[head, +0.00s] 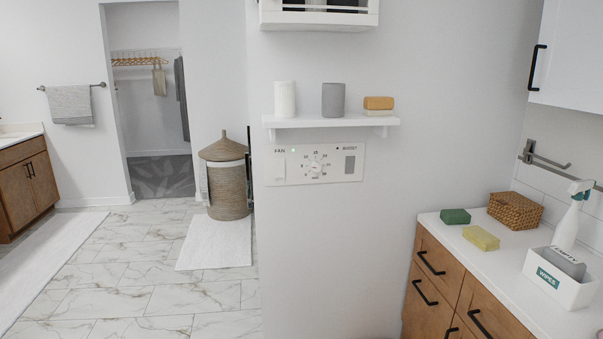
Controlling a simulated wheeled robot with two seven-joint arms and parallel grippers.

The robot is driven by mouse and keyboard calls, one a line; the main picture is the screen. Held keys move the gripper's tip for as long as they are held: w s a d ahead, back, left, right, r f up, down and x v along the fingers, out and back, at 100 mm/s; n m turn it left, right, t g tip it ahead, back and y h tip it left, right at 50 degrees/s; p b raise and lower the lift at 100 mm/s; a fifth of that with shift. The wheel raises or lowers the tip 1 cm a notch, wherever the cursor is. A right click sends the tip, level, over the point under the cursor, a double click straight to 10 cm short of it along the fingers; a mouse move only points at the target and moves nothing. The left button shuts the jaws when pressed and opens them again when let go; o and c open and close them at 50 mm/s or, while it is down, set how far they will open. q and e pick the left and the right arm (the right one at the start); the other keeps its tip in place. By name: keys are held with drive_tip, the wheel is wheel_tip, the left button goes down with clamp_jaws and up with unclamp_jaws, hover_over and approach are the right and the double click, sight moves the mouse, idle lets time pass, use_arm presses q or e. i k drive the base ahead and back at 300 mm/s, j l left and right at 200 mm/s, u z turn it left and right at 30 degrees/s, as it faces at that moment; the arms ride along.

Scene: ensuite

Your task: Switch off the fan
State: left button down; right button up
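A white control panel (349,178) is fixed to the wall in the middle of the head view, just below a small shelf. Its left part is labelled FAN and has a pale rocker switch (279,169). A round dial (315,167) with numbers around it sits in the middle of the panel. A grey rectangle (349,164) is on the right, under another small label. The rocker's position is too small to tell. Neither of my grippers is in view.
The shelf (330,122) above the panel holds two cylinders and stacked blocks. At right, a counter (510,241) holds sponges, a wicker basket (515,210) and a white caddy (560,278) with a spray bottle. A tall lidded basket (227,180) stands left. The wall before the panel is clear.

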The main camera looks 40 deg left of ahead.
sight(280, 167)
drive_tip(key=j+z, duration=0.15)
drive_tip(key=j, duration=1.2)
drive_tip(key=i, duration=0.05)
